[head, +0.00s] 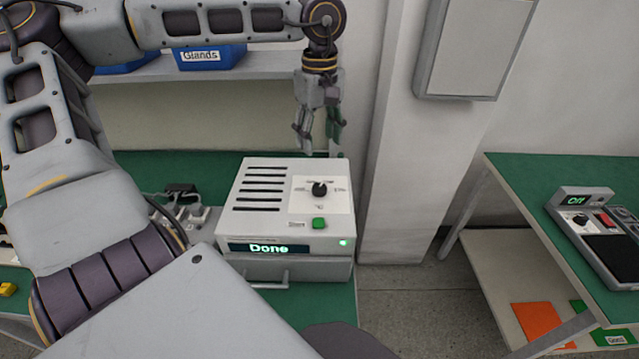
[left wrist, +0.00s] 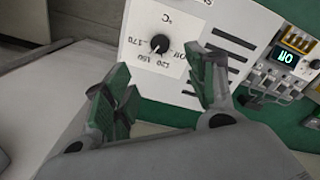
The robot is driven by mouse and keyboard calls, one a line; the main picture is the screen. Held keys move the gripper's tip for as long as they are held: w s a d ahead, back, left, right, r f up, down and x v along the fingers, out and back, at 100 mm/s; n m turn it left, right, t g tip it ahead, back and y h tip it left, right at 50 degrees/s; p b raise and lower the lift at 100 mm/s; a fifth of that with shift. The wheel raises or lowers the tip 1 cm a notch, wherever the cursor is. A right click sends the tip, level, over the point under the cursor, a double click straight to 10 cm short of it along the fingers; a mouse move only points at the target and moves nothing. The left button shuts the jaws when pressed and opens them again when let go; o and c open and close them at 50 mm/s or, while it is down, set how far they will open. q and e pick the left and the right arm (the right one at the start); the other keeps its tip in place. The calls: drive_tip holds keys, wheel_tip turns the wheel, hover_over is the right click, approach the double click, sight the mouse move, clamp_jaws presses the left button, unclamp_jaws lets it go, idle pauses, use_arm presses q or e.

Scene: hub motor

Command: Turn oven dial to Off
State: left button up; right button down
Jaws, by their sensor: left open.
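The oven (head: 262,225) is a white box on the green bench, with "Done" on its front display and a lit green light. Its black dial (head: 319,188) sits on a white scale plate on top. The dial also shows in the left wrist view (left wrist: 160,44), with Off, 170, 150 and 120 around it; its exact pointing is too small to tell. My left gripper (head: 321,148) hangs fingers down beyond the dial, near the oven's back edge. Its fingers (left wrist: 165,92) are apart and empty, with the dial beyond them. My right gripper is not in view.
A green button (head: 319,223) is beside the dial. Sockets and cables (head: 185,205) lie left of the oven. A shelf with blue bins (head: 208,57) is behind. A wall box (head: 473,45) and a second bench with a device reading "Off" (head: 597,228) are right.

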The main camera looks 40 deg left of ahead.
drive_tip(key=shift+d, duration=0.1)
use_arm(q)
approach(320, 187)
wheel_tip(320, 187, down, 7)
drive_tip(key=shift+s+r, duration=0.1)
drive_tip(key=shift+r, duration=0.1)
drive_tip(key=shift+f, duration=1.1)
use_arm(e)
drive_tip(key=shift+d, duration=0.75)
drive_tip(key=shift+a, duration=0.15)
